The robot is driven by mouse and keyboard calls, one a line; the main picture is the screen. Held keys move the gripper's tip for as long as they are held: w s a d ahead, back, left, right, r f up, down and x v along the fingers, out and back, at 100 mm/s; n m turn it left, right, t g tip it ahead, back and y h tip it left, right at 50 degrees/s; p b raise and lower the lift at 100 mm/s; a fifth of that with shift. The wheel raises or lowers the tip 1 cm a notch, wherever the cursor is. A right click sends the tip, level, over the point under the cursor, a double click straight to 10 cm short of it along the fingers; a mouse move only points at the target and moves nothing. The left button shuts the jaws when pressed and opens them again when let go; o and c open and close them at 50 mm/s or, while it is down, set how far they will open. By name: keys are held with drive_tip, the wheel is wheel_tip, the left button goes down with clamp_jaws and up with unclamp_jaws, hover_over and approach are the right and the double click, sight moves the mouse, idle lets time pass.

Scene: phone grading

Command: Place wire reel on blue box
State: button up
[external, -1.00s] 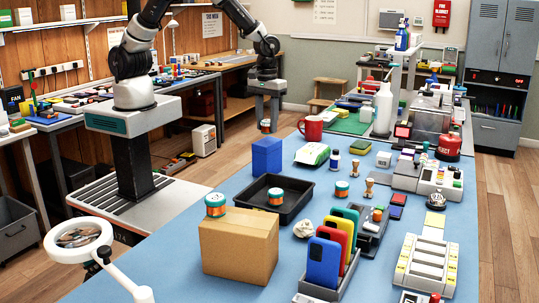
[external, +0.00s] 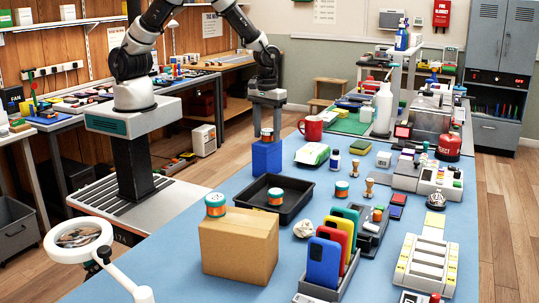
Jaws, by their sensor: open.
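The blue box (external: 266,158) stands upright on the blue table mat, behind the black tray. A small orange and teal wire reel (external: 266,135) is on top of the blue box and appears to rest on it. My gripper (external: 266,128) is right at this reel, pointing down over the box, with its jaws open and a finger on either side. Similar reels show on the cardboard box (external: 215,204), in the black tray (external: 275,196) and on the mat (external: 342,189).
The cardboard box (external: 238,250) and black tray (external: 292,212) stand in front of the blue box. A phone rack (external: 328,275) and devices fill the right side.

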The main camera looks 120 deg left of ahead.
sight(267, 130)
wheel_tip(267, 130, up, 12)
drive_tip(key=p, duration=0.1)
drive_tip(key=shift+r, duration=0.15)
idle(0.3)
